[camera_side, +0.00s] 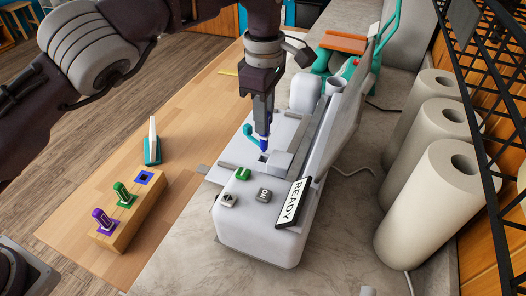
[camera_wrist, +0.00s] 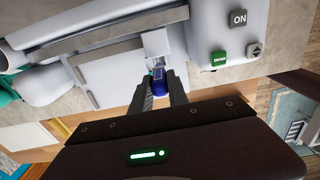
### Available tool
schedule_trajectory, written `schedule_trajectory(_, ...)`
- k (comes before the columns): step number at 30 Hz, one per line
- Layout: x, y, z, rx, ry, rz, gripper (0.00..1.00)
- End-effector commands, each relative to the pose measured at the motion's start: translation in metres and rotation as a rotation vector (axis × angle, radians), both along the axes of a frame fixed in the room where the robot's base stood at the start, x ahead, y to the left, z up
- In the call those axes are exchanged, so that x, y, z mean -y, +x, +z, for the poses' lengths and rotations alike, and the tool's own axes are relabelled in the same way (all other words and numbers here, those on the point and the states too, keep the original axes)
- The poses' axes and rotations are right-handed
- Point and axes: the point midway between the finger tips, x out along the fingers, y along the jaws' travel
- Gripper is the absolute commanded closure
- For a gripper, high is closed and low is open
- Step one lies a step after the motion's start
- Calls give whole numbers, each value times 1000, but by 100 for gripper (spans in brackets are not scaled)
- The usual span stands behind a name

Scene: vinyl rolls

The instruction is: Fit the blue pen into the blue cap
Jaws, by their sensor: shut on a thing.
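My gripper (camera_side: 263,130) is shut on the blue pen (camera_side: 264,144), low over the grey-white cutting machine. In the wrist view, the blue pen (camera_wrist: 159,79) shows between my two fingers (camera_wrist: 161,90), close to a white block on the machine. I cannot tell whether the pen touches that block. The blue cap (camera_side: 144,178) shows as a blue square with a dark opening in the top of a wooden block, with no pen in it. It is left of my gripper and well apart from it.
The machine (camera_side: 262,230) has buttons and a READY display. White rolls (camera_side: 440,195) stand at right.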

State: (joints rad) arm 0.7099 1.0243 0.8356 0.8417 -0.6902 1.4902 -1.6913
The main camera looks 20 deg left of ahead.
Motion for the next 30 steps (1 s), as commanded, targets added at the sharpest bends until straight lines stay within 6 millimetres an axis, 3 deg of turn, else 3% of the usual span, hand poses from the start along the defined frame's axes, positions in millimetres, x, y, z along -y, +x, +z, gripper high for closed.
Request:
schedule_trajectory(13,-1,0,8,0,1,1,100)
schedule_trajectory(17,-15,6,8,0,1,14,100)
schedule_trajectory(20,-48,14,8,0,1,39,100)
schedule_trajectory(24,-115,18,3,-2,-1,79,100)
schedule_trajectory(27,-170,8,-4,-3,-3,102,100)
schedule_trajectory(30,-224,-17,-15,-2,-4,117,100)
